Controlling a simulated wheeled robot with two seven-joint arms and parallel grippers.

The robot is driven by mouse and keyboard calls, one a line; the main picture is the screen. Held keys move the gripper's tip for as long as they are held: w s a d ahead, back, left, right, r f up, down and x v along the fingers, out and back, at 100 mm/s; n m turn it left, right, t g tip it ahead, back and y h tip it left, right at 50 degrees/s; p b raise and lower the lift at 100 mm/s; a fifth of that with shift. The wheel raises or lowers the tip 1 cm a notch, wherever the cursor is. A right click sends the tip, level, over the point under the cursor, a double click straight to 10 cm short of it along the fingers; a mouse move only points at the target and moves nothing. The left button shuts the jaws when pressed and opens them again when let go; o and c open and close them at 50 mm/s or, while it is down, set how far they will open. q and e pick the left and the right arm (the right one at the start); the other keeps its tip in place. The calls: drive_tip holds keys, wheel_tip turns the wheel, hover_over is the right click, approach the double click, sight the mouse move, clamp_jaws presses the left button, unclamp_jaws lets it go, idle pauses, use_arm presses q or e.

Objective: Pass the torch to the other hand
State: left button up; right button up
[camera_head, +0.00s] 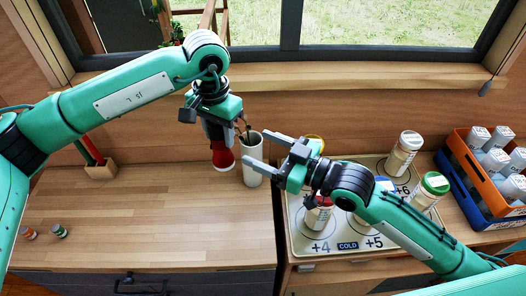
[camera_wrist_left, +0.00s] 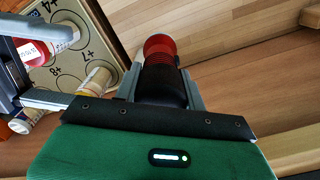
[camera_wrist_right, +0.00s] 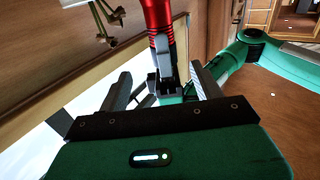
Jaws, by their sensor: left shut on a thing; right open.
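The torch (camera_head: 222,155) has a red head and a dark body. In the head view it hangs head down from my left gripper (camera_head: 213,128), above the counter. The left wrist view shows my left gripper (camera_wrist_left: 160,97) shut around the dark body, with the red head (camera_wrist_left: 160,45) beyond the fingers. My right gripper (camera_head: 262,152) is open and empty, its fingers pointing left toward the torch. In the right wrist view the red torch part (camera_wrist_right: 158,15) is beyond the open right fingers (camera_wrist_right: 160,80), apart from them.
A white cup (camera_head: 252,160) with dark sticks stands close behind and beside the torch. A marked tray (camera_head: 300,245) with several jars lies under my right arm. An orange and blue crate (camera_head: 462,170) of bottles is at the right. The left counter is mostly clear.

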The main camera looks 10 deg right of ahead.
sight(216, 134)
drive_tip(key=x, duration=1.2)
drive_tip(key=shift+s+a+f, duration=0.2)
drive_tip(key=shift+s+a, duration=0.15)
drive_tip(key=c, duration=1.1)
use_arm(q)
drive_tip(key=o, duration=1.4)
use_arm(e)
drive_tip(key=shift+r, duration=0.1)
drive_tip(key=shift+c, duration=0.3)
